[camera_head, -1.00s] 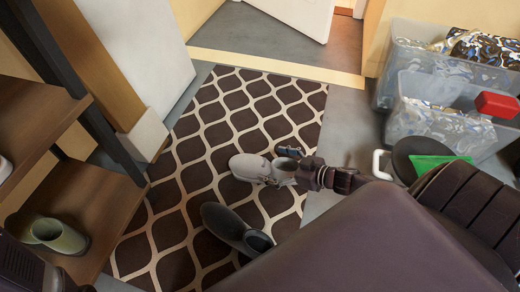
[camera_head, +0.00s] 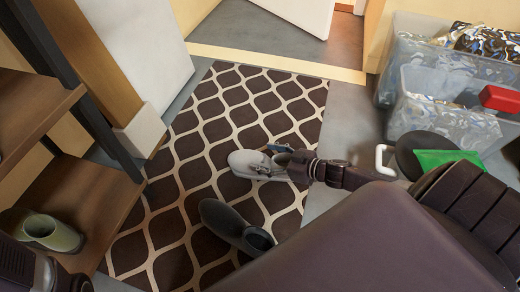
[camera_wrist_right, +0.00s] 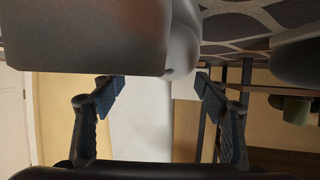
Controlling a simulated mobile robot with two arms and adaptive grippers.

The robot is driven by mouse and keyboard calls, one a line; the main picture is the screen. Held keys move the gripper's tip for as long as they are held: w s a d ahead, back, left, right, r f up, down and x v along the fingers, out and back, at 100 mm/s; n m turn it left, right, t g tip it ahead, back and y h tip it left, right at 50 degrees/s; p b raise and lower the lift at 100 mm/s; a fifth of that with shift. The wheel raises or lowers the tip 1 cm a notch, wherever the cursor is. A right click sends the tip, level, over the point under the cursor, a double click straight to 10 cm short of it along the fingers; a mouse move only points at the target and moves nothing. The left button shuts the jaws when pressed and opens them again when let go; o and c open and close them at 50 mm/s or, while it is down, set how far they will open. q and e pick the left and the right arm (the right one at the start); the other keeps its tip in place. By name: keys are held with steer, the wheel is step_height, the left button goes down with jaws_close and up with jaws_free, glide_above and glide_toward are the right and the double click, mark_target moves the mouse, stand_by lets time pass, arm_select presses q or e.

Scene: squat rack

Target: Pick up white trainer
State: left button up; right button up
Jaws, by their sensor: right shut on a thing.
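The white trainer (camera_head: 243,162) is on or just above the patterned rug, toe to the left; I cannot tell if it touches the rug. My right gripper (camera_head: 280,160) comes in from the right and is shut on its heel end. In the right wrist view, the two fingers of my right gripper (camera_wrist_right: 157,92) stand on either side of a pale part of the trainer (camera_wrist_right: 182,50). A dark part of my left arm shows at the bottom left of the head view; its jaws cannot be made out.
A dark grey shoe (camera_head: 228,222) lies on the rug (camera_head: 190,250) just below the trainer. Green footwear (camera_head: 50,232) stands on the wooden shelf (camera_head: 95,195) at left. Clear plastic bins (camera_head: 425,115) and a dark round object (camera_head: 408,152) are at right. The rug's far part is bare.

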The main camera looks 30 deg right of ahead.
steer(key=c, duration=0.8)
steer(key=shift+a, duration=0.1)
steer(key=shift+c, duration=0.4)
steer(key=shift+r, duration=0.1)
